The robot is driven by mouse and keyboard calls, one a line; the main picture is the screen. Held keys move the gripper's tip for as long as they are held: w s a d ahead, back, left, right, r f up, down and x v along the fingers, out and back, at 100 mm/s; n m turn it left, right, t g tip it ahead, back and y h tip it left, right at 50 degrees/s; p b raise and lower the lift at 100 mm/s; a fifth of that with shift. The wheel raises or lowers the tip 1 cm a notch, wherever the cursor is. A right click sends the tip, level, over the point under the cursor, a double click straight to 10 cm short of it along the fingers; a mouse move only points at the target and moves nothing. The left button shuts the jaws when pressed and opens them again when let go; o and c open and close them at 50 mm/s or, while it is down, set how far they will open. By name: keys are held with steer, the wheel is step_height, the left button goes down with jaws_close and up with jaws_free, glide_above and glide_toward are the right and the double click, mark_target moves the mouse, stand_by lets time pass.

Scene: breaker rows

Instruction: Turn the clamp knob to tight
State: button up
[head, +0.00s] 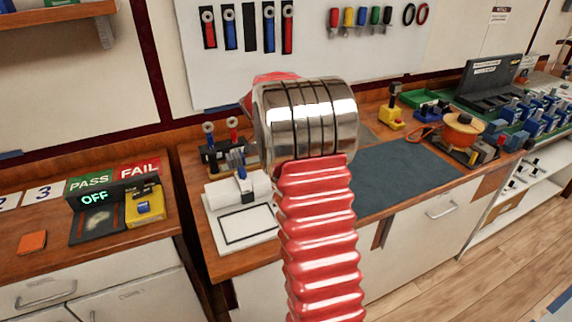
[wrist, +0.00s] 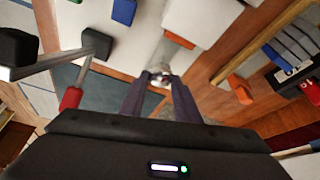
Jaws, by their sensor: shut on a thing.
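In the wrist view my gripper (wrist: 160,84) has its two dark fingers brought together at the middle of the picture. They are shut on a small, silvery, rounded piece, which looks like the clamp knob (wrist: 159,70). The fingertips hide part of it, and I cannot read any tight mark or its turn angle. In the head view my red and chrome arm stands in front, and neither the gripper nor the knob can be made out there.
A lever with a red grip (wrist: 71,98) and black blocks lie left of the fingers in the wrist view. An orange block (wrist: 240,89) is to the right. In the head view a white fixture with a blue-handled clamp (head: 241,180) stands beside my arm; a dark mat (head: 405,178) is clear.

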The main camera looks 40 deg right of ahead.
steer(key=shift+w+a+m+g, duration=0.15)
steer(key=shift+m+g, duration=0.15)
steer(key=shift+m, duration=0.55)
steer(key=shift+w+m+g, duration=0.1)
steer(key=shift+m+g, duration=0.2)
steer(key=shift+m, duration=0.55)
steer(key=o, duration=1)
steer(key=shift+o, duration=0.2)
steer(key=shift+r, duration=0.1)
steer(key=v, duration=1.3)
steer(key=shift+r, duration=0.25)
steer(key=shift+a, duration=0.1)
